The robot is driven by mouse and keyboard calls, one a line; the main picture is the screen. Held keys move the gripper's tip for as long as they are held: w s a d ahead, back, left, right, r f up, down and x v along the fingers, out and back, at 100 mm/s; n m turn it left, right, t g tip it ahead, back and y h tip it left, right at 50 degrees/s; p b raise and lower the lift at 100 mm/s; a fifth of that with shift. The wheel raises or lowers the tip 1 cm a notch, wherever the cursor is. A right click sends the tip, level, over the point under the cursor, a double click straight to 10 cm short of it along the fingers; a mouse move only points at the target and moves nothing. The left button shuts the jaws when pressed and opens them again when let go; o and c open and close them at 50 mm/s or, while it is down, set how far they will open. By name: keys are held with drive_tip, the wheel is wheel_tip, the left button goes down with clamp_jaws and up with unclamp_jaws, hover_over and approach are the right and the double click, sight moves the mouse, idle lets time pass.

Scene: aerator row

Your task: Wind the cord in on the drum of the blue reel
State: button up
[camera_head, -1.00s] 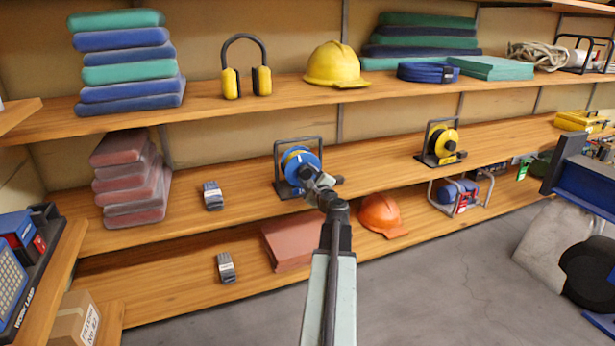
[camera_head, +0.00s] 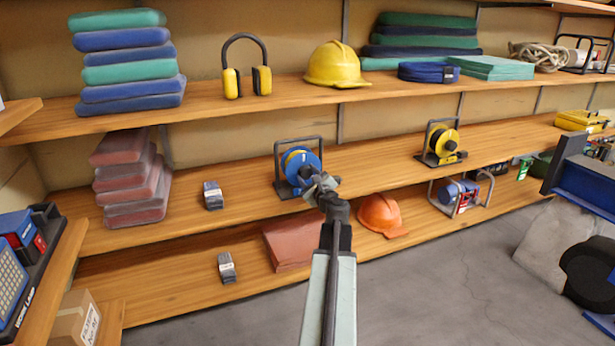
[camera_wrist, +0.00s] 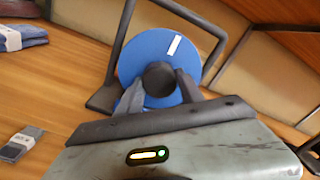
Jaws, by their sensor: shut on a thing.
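The blue reel (camera_head: 305,160) stands upright in a dark frame on the middle shelf. Yellow shows on its drum beside the blue disc; I cannot make out a loose cord. In the wrist view the blue disc (camera_wrist: 150,45) faces me and bears a white strip above and right of its middle. My gripper (camera_head: 322,183) is at the lower right of the disc's face. Its fingers (camera_wrist: 158,92) are shut on a dark round knob (camera_wrist: 158,76) in front of the disc. The fingers and wrist hide the disc's lower part.
A yellow reel (camera_head: 441,142) stands farther right on the same shelf. A small grey block (camera_head: 213,195) lies to the left. An orange helmet (camera_head: 381,214) and a red-brown stack (camera_head: 287,245) are on the shelf below.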

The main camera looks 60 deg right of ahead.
drive_tip(key=o, duration=1.4)
drive_tip(key=v, duration=0.7)
drive_tip(key=shift+s+a, duration=0.25)
drive_tip(key=shift+a, duration=0.05)
drive_tip(key=shift+a, duration=0.1)
